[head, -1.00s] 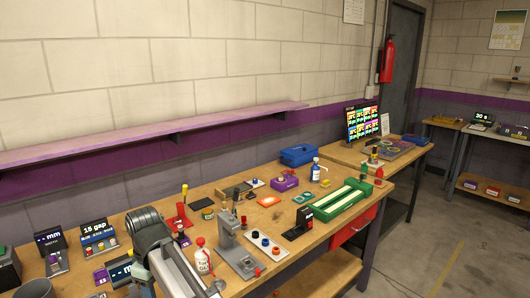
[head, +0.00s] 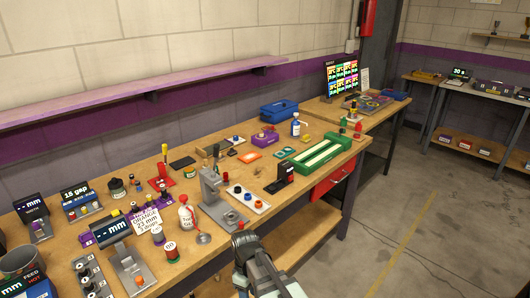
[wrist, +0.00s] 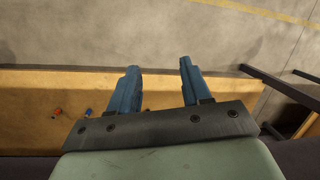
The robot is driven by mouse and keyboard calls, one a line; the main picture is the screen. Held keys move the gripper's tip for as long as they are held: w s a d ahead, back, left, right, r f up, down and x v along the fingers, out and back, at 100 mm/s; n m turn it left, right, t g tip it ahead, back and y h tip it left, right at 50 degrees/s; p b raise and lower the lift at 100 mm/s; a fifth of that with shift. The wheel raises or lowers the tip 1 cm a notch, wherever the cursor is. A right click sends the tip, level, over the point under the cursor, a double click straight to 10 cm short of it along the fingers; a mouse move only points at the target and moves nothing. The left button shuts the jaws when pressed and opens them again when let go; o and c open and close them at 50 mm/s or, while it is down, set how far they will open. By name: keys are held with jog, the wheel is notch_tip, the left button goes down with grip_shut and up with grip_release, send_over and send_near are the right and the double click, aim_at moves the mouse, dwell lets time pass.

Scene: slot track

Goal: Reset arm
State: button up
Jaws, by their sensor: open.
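My gripper (wrist: 158,72) shows in the wrist view with its two blue fingers spread apart and nothing between them. A wooden surface and grey floor lie beyond the fingers. In the head view, part of my own grey arm rises at the bottom, just off the front edge of the workbench (head: 218,240). The fingers cannot be made out there.
The bench holds a grey press stand (head: 212,190), a white bottle (head: 186,215), a label card (head: 145,220), a green slotted track (head: 322,152) and a blue bin (head: 279,109). A purple shelf (head: 130,88) runs along the wall. Open floor (head: 420,220) lies to the right.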

jog(key=s+d+f+m+g, duration=0.1)
jog(key=s+d+f+m, duration=0.35)
jog(key=d+f, duration=0.5)
jog(key=s+d+f+m+g, duration=0.1)
jog(key=s+d+f+m, duration=0.1)
jog(key=s+d+f, duration=0.2)
jog(key=s+d+f+m+g, duration=0.1)
jog(key=s+d+f+m, duration=0.2)
jog(key=s+f, duration=0.5)
jog(key=s+d+f+m+g, duration=0.1)
jog(key=s+d+f+m, duration=0.2)
jog(key=s, duration=0.7)
notch_tip(320, 180, down, 3)
jog(key=d, duration=0.2)
jog(key=shift+s+d+f+y, duration=0.2)
jog(key=shift+s+d+y, duration=0.1)
